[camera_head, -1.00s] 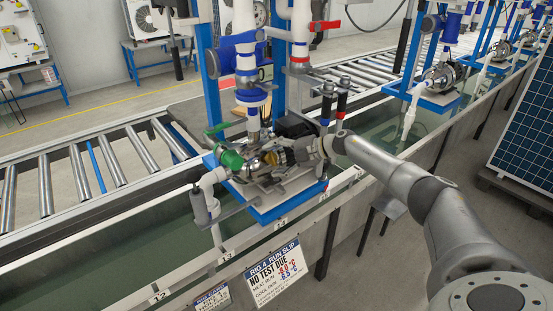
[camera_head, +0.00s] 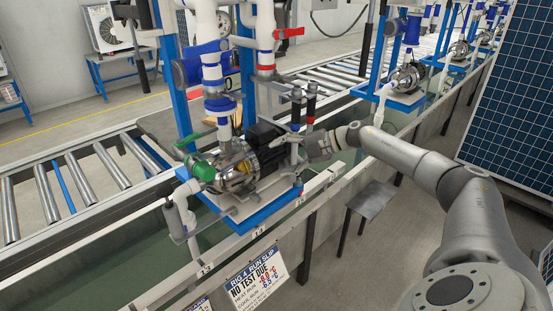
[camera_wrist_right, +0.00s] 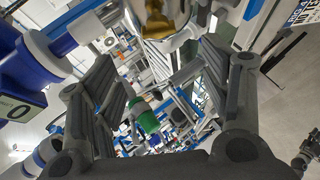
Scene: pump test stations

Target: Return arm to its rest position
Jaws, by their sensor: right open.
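My right arm (camera_head: 420,165) comes in from the lower right of the head view and reaches left to the pump station. My right gripper (camera_head: 318,147) is at the right side of the pump (camera_head: 238,170), near the two dark upright handles. In the right wrist view the two fingers of the right gripper (camera_wrist_right: 165,95) stand wide apart with nothing held between them. A brass-coloured part (camera_wrist_right: 165,20) shows at the top of that view, and a green fitting (camera_wrist_right: 148,122) lies beyond the fingers. My left gripper is not in view.
The pump sits on a blue-edged tray (camera_head: 250,222) over the trough. Vertical pipes with a red lever (camera_head: 289,33) rise behind it. A rig slip sign (camera_head: 258,280) hangs on the front rail. A small grey plate (camera_head: 372,199) stands right of the sign. A solar panel (camera_head: 515,110) is at the right.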

